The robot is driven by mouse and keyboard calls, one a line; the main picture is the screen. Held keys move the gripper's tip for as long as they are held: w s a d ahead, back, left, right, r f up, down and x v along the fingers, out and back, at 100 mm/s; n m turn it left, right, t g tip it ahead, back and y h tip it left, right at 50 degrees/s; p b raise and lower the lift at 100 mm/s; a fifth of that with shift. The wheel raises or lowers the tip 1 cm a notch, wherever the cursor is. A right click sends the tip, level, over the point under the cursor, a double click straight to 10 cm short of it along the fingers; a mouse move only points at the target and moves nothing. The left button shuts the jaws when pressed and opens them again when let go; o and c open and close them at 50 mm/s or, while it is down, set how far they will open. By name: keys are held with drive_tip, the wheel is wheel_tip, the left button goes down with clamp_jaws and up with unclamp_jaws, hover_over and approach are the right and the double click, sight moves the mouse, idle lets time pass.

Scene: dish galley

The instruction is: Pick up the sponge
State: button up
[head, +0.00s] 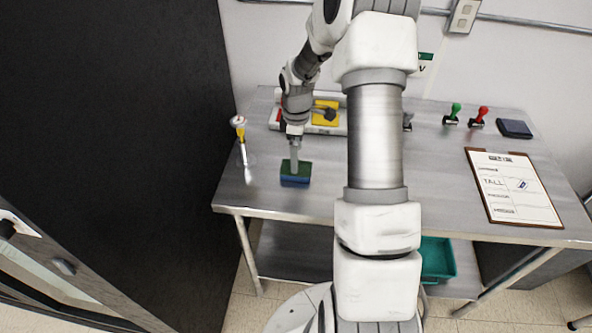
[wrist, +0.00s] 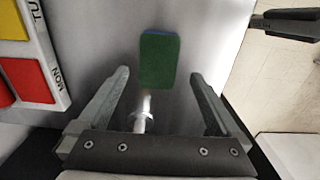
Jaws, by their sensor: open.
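The sponge (head: 295,181) lies on the metal bench near its front left edge. It has a green top and a blue lower layer. In the wrist view the sponge (wrist: 159,58) shows its green face, ahead of the gap between the fingers. My gripper (head: 294,166) points down over the sponge and covers part of it in the head view. In the wrist view my gripper (wrist: 159,73) is open, one finger on each side and nothing held. Whether the fingertips are level with the sponge I cannot tell.
A yellow-and-white tool (head: 240,133) stands left of the sponge. A tray with coloured squares (head: 326,106) is behind it. A clipboard (head: 513,188), two stamps (head: 453,113) and a dark pad (head: 515,128) are at the right. A dark wall (head: 110,130) rises at the left.

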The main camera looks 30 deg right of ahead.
sight(303, 175)
wheel_tip(303, 175, down, 5)
drive_tip(key=shift+w+r+p, duration=0.1)
drive_tip(key=shift+w+p, duration=0.05)
drive_tip(key=shift+p, duration=0.15)
drive_tip(key=shift+c, duration=0.2)
drive_tip(key=c, duration=1.2)
